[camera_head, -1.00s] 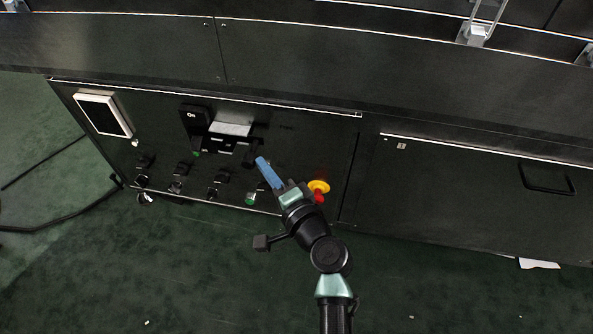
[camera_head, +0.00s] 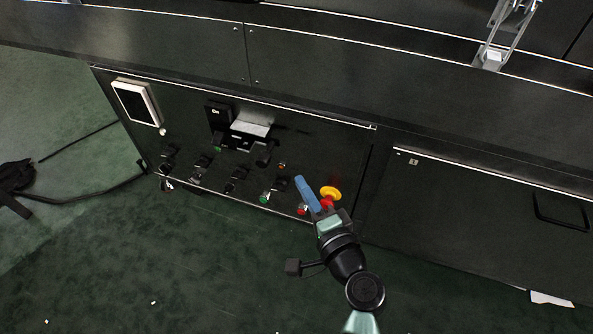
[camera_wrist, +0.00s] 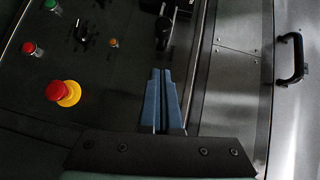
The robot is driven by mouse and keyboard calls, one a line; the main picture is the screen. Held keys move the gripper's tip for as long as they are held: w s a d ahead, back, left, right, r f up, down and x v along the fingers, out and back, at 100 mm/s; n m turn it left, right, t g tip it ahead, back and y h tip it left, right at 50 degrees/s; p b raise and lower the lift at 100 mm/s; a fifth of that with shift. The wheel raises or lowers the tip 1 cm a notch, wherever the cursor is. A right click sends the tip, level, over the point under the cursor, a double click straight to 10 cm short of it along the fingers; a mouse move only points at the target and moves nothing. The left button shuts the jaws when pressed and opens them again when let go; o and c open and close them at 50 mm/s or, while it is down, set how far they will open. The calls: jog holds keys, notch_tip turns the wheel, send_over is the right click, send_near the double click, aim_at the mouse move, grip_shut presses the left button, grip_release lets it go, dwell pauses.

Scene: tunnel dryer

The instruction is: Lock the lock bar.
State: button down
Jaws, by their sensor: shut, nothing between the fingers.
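No part is marked as the lock bar, and I cannot tell for sure which it is. A metal bracket with a loop (camera_head: 492,58) stands at the upper right on the machine's ledge, cut by the picture's top edge. A short black handle (camera_head: 265,154) sticks out of the control panel beside a light plate; it also shows in the wrist view (camera_wrist: 165,27). My gripper (camera_head: 300,181) is in front of the panel, right of and below that handle and apart from it. Its blue fingers (camera_wrist: 160,72) are shut together and empty.
A red-and-yellow emergency stop (camera_head: 330,195) is close to the right of my gripper. Several knobs and buttons line the panel's lower part. A white-framed screen (camera_head: 136,102) is at left. A door with a black handle (camera_head: 562,211) is at right. Green floor in front is open.

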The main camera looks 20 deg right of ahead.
jog(key=s, duration=0.3)
jog(key=s+d+p, duration=0.1)
jog(key=s, duration=0.1)
jog(key=shift+s+r, duration=0.1)
jog(key=shift+r, duration=0.2)
